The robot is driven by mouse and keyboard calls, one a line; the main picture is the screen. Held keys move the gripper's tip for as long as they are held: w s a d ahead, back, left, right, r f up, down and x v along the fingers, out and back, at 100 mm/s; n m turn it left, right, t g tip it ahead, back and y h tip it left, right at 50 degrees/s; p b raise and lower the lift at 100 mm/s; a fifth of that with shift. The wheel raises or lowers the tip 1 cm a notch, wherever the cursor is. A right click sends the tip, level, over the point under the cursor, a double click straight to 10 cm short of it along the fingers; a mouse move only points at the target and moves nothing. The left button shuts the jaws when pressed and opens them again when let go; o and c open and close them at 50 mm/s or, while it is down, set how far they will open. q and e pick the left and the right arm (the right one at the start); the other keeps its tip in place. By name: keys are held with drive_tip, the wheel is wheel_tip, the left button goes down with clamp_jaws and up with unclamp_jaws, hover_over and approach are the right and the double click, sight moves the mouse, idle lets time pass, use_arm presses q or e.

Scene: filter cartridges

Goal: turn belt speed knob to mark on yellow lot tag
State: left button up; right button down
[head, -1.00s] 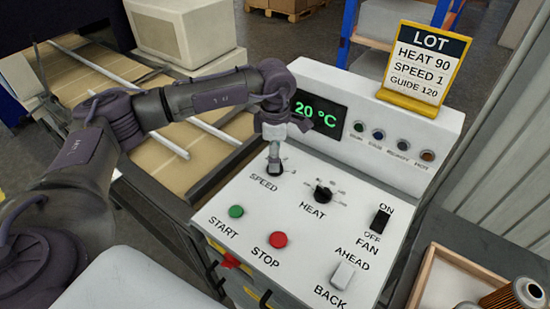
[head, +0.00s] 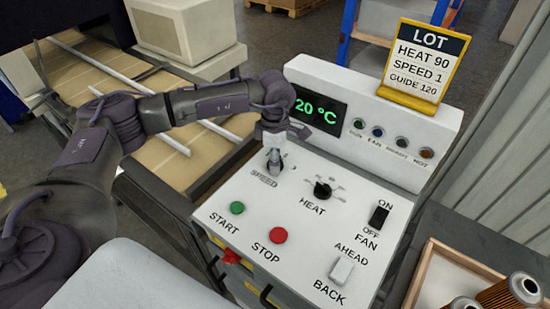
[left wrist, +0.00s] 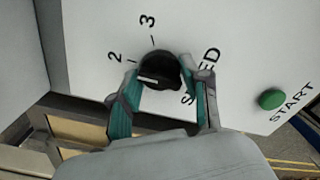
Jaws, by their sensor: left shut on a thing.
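The black SPEED knob (left wrist: 160,72) sits on the white control panel (head: 290,250). In the left wrist view its white pointer line and the marks 2 and 3 show beside it; the mark 1 is not visible. My left gripper (head: 274,164) comes down over the knob, and in the left wrist view its two fingers (left wrist: 160,90) are closed on the knob's sides. In the head view the gripper hides most of the knob. The yellow lot tag (head: 426,65) stands on top of the console and reads HEAT 90, SPEED 1, GUIDE 120. My right gripper is not in view.
The HEAT knob (head: 322,189), green START button (head: 237,208), red STOP button (head: 278,235), FAN switch (head: 379,216) and AHEAD/BACK switch (head: 342,270) are on the same panel. The display (head: 318,113) reads 20 °C. A wooden tray (head: 430,268) with filter cartridges is at the lower right.

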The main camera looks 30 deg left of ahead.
use_arm(q)
drive_tip(key=shift+f+n+b, duration=0.15)
drive_tip(key=shift+n+b, duration=0.6)
drive_tip(key=shift+n, duration=0.25)
drive_tip(key=n+b, duration=0.1)
drive_tip(key=n, duration=0.2)
drive_tip(key=shift+n+b, duration=0.3)
drive_tip(key=shift+b, duration=0.1)
drive_tip(key=n+b, duration=0.1)
drive_tip(key=n, duration=0.2)
drive_tip(key=shift+n+b, duration=0.6)
drive_tip(key=shift+n, duration=1)
drive_tip(key=shift+r, duration=0.2)
drive_tip(key=o, duration=1.1)
